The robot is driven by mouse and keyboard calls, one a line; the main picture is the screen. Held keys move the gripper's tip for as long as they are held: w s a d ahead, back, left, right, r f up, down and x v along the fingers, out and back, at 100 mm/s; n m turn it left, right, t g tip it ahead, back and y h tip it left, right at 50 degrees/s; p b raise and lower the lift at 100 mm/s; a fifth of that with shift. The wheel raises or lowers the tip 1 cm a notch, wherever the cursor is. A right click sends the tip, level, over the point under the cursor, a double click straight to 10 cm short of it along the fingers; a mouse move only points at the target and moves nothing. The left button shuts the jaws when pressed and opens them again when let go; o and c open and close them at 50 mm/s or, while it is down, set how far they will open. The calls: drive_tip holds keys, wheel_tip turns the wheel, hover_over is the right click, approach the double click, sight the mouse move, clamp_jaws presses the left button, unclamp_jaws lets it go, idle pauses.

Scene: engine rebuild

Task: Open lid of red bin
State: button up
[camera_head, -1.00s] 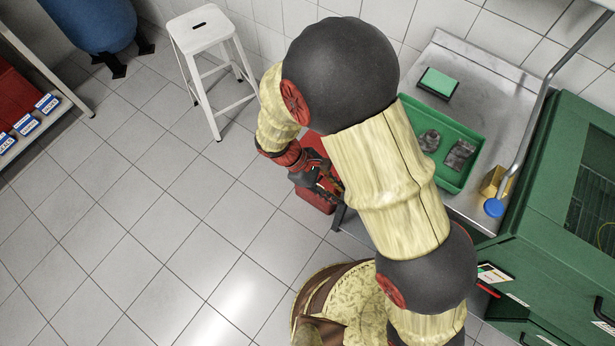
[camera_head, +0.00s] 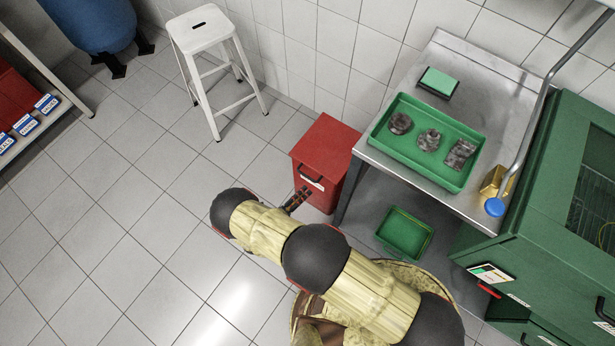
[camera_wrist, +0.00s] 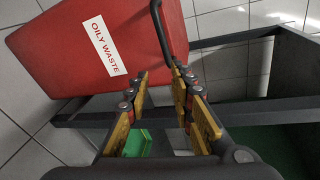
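The red bin (camera_head: 327,150) stands on the floor left of the metal table, and its lid (camera_head: 328,138) is shut. It fills the upper left of the wrist view (camera_wrist: 70,60), with a white "OILY WASTE" label (camera_wrist: 104,45). A dark handle (camera_head: 310,176) is on its front; it also shows in the wrist view (camera_wrist: 158,22), running down to near the right fingertip. My gripper (camera_head: 298,199) is in front of the bin, just below the handle in the head view. Its fingers (camera_wrist: 158,76) are apart with nothing held between them. Whether a fingertip touches the handle cannot be told.
The metal table (camera_head: 372,152) stands right of the bin, holding a green tray (camera_head: 400,160) with dark parts. A green container (camera_head: 404,235) is beneath it. A white stool (camera_head: 205,38) stands behind to the left. The floor (camera_head: 130,230) left of my arm is clear.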

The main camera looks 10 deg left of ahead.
sight(308, 177)
drive_tip(key=shift+w+d+f+n+t+y+b, duration=0.1)
drive_tip(key=shift+w+n+t+y+b, duration=0.15)
drive_tip(key=shift+w+n, duration=0.75)
drive_tip(key=shift+w+d+f+n+y+b, duration=0.1)
drive_tip(key=shift+w+n+y+b, duration=0.2)
drive_tip(key=shift+w, duration=1.55)
drive_tip(key=shift+w+n+t+y+b, duration=0.15)
drive_tip(key=shift+w+n+b, duration=0.3)
drive_tip(key=shift+w, duration=0.95)
drive_tip(key=c, duration=0.3)
clamp_jaws()
